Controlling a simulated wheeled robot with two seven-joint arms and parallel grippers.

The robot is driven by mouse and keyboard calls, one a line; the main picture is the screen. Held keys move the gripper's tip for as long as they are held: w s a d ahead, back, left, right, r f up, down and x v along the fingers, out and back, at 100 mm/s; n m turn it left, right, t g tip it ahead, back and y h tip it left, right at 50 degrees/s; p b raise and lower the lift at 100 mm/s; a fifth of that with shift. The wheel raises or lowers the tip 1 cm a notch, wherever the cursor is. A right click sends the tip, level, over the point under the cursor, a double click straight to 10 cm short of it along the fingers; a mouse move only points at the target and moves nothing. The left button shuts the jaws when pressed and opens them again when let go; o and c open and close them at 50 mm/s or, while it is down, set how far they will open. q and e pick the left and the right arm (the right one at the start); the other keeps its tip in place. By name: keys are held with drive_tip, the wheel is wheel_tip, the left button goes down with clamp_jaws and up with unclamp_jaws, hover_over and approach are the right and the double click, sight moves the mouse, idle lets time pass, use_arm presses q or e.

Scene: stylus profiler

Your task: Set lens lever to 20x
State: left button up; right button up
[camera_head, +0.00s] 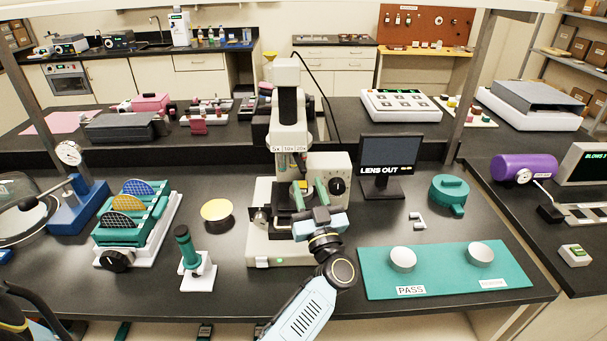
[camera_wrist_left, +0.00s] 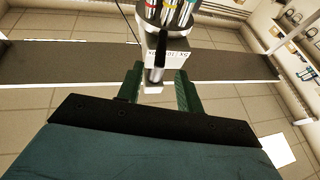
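The microscope-like profiler (camera_head: 288,105) stands mid-bench, with a white label strip (camera_head: 289,149) reading 5x, 10x, 20x on its head. In the left wrist view the label (camera_wrist_left: 180,54) appears upside down, and a dark lever (camera_wrist_left: 162,45) crosses it near its middle. The exact lever mark is too small to tell. My left gripper (camera_head: 309,190) is in front of the profiler, below the label. In the left wrist view its green fingers (camera_wrist_left: 158,72) are apart, with the lever and a silver cylinder (camera_wrist_left: 154,78) seen between them; contact cannot be told. My right gripper is not in view.
A monitor (camera_head: 390,160) right of the profiler reads LENS OUT. A teal mat (camera_head: 440,282) with two white discs lies at right front. A gold disc (camera_head: 217,210), a green-handled tool (camera_head: 190,255) and a wafer rack (camera_head: 135,225) stand left. A teal container (camera_head: 449,192) is at right.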

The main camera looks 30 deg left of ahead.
use_arm(q)
drive_tip(key=v, duration=0.6)
drive_tip(key=shift+s+d+b, duration=0.25)
drive_tip(key=shift+b, duration=0.2)
drive_tip(key=shift+f, duration=0.15)
